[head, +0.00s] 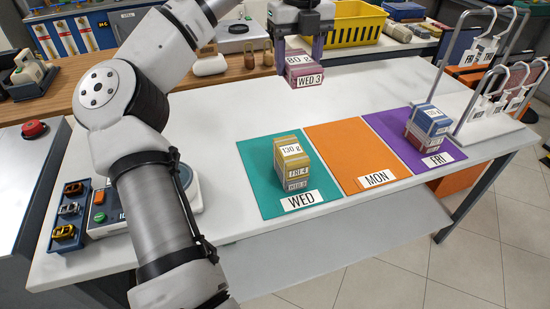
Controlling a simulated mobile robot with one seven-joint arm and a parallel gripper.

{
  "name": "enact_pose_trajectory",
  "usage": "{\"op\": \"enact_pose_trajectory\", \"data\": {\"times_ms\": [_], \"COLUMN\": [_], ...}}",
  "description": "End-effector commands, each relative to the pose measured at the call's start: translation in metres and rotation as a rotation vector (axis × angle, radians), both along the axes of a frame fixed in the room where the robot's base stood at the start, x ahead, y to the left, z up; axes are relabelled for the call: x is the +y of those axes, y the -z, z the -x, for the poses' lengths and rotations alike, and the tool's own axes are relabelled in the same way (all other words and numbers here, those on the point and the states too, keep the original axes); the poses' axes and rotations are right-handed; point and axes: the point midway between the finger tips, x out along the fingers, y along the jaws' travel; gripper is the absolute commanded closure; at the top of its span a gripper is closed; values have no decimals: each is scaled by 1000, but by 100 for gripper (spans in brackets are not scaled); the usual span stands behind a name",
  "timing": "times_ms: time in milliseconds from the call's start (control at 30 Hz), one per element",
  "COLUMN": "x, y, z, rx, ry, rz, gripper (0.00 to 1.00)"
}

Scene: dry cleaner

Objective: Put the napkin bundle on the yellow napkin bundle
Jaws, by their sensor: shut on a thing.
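My gripper (299,48) is shut on a mauve napkin bundle (305,70), labelled "80 g" and "WED 3", and holds it up in the air above the back part of the white table.
An orange MON mat (345,150) lies bare beside the green one. A purple FRI mat (395,128) bears a blue bundle (430,120) on a reddish one. Metal racks with tags (490,105) stand at right. A scale (110,215) is partly behind my arm.

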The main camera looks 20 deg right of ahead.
Motion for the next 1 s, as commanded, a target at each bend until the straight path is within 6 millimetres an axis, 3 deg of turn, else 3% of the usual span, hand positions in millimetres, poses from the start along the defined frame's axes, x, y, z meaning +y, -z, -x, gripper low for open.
{"op": "enact_pose_trajectory", "data": {"times_ms": [167, 600, 700, 1000], "x": [-1, 0, 0, 0], "y": [7, 118, 136, 162], "z": [-1, 0, -1, -1], "rx": [1, 5, 1, -1], "ry": [9, 9, 7, 7], "rz": [2, 5, 2, 2], "gripper": [67, 67, 67, 67]}}
